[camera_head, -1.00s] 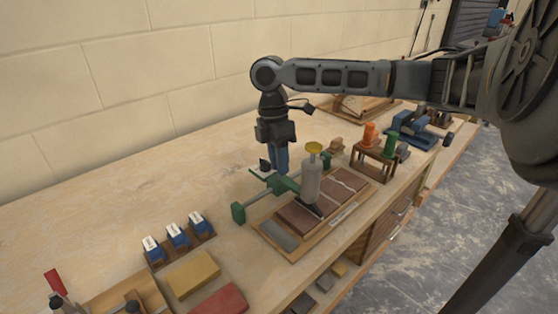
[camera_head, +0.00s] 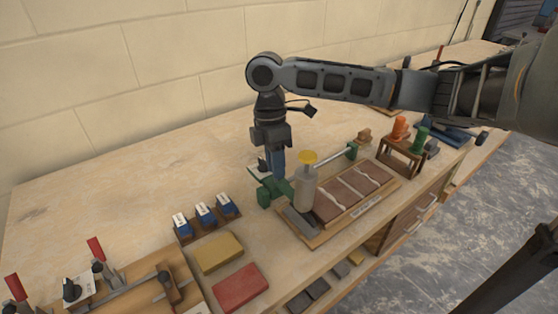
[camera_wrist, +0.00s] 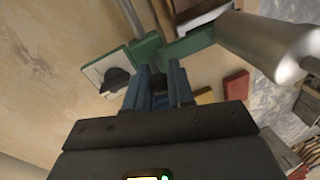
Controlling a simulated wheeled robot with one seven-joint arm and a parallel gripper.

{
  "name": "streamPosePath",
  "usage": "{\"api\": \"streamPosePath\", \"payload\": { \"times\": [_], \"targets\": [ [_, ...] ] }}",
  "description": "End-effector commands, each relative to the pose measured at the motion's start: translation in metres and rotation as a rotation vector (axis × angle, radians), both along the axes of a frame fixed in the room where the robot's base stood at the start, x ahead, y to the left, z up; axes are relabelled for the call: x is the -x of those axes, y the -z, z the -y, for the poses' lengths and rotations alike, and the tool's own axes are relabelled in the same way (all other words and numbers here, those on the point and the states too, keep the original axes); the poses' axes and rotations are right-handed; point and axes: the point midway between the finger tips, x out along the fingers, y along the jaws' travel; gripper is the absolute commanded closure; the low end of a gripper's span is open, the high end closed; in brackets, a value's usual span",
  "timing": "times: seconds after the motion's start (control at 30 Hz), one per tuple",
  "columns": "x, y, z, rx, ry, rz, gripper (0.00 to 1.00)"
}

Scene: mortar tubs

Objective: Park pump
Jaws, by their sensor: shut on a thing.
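The pump (camera_head: 305,190) is a pale grey cylinder with a yellow cap, upright on a green carriage (camera_head: 275,192). The carriage sits at the near left end of a metal rail (camera_head: 332,161). The pump is over or just behind the grey pad (camera_head: 300,222) at the left end of the brick tray; its lower tip is hard to make out. My gripper (camera_head: 277,172), with blue fingers, points down at the carriage. In the wrist view, the gripper (camera_wrist: 158,90) is shut on a dark knob between its fingers, beside the green carriage (camera_wrist: 147,48) and pump (camera_wrist: 268,42).
The wooden tray (camera_head: 318,240) holds reddish-brown bricks with pale mortar lines. Blue-and-white blocks (camera_head: 205,213), a yellow block (camera_head: 219,252) and a red block (camera_head: 241,287) lie left. A rack (camera_head: 401,158) with orange and green items stands right. The bench behind is clear.

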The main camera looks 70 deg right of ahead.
Motion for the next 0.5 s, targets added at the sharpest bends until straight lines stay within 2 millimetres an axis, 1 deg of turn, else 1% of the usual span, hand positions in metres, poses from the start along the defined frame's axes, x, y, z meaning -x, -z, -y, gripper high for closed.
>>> {"api": "streamPosePath", "payload": {
  "times": [0.03, 0.2, 0.27, 0.5],
  "targets": [
    [-0.0034, -0.0011, -0.0037, -0.007, -0.006, 0.011, 0.74],
    [-0.0025, -0.0007, -0.003, -0.006, -0.005, 0.008, 0.58],
    [-0.0022, -0.0006, -0.0028, -0.005, -0.004, 0.008, 0.53],
    [-0.0017, -0.0011, -0.002, -0.004, -0.004, 0.005, 0.53]
  ]
}}
